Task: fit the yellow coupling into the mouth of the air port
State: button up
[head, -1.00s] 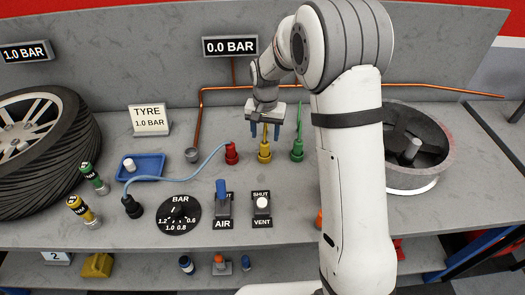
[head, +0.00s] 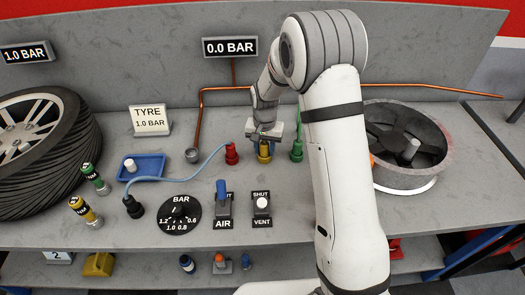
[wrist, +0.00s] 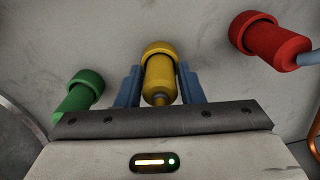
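The yellow coupling (head: 264,151) stands upright on the bench between the red and green ones. It also shows in the wrist view (wrist: 159,72), with a wider collar at its far end. My gripper (head: 264,143) is low over it, its blue fingers on either side. In the wrist view my gripper (wrist: 160,87) looks open, with thin gaps between the fingers and the coupling. The grey round fitting at the copper pipe's end, seemingly the air port (head: 192,155), stands left of the red coupling; its inside is too small to make out.
A red coupling (head: 232,154) with a blue hose stands to the left, a green coupling (head: 297,150) to the right. The copper pipe (head: 201,112) runs behind. In front are the pressure dial (head: 180,212), air switch (head: 222,204) and vent switch (head: 261,205). A blue tray (head: 148,166) lies left.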

jog(key=c, duration=0.6)
jog(key=shift+r, duration=0.1)
